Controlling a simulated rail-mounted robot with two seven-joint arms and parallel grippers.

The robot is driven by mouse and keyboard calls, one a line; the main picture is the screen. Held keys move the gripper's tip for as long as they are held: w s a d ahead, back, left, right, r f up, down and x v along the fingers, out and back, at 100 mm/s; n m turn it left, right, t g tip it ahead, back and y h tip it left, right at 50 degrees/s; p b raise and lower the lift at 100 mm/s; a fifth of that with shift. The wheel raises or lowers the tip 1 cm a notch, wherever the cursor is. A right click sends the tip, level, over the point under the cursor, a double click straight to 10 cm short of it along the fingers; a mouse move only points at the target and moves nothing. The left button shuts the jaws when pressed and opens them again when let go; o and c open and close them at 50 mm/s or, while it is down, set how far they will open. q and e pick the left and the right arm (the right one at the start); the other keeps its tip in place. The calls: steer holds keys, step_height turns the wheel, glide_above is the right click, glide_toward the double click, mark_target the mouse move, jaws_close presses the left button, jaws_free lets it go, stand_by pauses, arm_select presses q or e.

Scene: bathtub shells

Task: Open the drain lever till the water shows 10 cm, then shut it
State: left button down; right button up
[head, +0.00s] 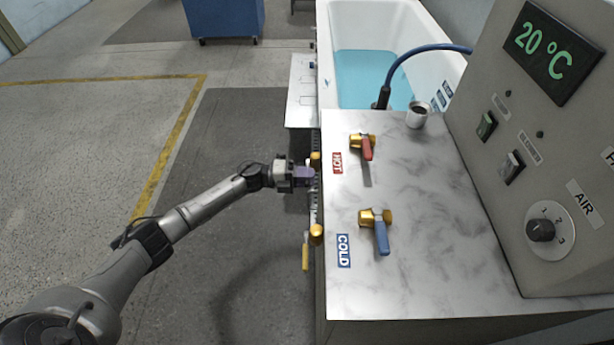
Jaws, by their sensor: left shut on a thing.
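My left gripper (303,173) is at the left side of the marble-topped counter, shut at the upper brass fitting (315,158). Its fingers hide most of the lever there, and no label shows that it is the drain lever. A second brass fitting (316,234) sits lower on the same side, with its yellow handle (305,257) hanging down. Blue-green water (362,75) stands in the white bathtub (343,18) at the top. I cannot read a water depth in centimetres. My right gripper is not in view.
On the counter (432,215) are a red HOT lever (367,149), a blue COLD lever (381,238) and a small metal cup (417,115). A blue hose (415,51) arches over the tub. The control panel's display (553,52) reads 20 °C. Floor at left is clear.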

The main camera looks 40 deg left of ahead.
arm_select(q)
steer(key=c, duration=1)
jaws_free()
steer(key=p+v, duration=0.2)
steer(key=v, duration=1.1)
steer(key=shift+s+a, duration=0.25)
steer(key=shift+a, duration=0.05)
